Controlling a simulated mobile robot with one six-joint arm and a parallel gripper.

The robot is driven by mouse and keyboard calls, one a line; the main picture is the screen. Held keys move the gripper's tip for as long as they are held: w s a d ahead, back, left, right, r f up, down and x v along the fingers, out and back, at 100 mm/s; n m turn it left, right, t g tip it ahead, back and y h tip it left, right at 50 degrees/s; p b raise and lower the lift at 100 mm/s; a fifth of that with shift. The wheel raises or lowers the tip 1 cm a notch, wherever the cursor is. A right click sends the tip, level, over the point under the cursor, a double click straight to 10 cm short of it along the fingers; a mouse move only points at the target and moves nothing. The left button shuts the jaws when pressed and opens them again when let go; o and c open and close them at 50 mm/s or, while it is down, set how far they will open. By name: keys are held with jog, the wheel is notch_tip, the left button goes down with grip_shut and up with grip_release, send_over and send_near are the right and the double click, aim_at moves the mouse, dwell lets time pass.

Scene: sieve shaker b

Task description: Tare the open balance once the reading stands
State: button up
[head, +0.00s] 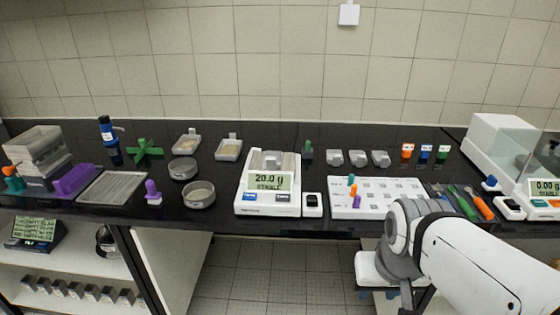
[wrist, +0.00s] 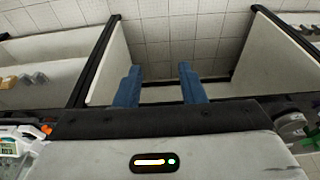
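The open balance (head: 241,205) stands on the front of the black counter, left of the white board. Its display (head: 269,181) reads 20.0 g with STABLE under it.
A small black-and-white device (head: 312,204) sits right of the balance. A white board (head: 392,189) with coloured pegs lies further right. A second, enclosed balance (head: 499,140) reading 0.00 g is at the far right. Sieve pans (head: 198,196) stand left.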

jog(key=shift+c, duration=0.2)
grip_shut()
dwell(1.6)
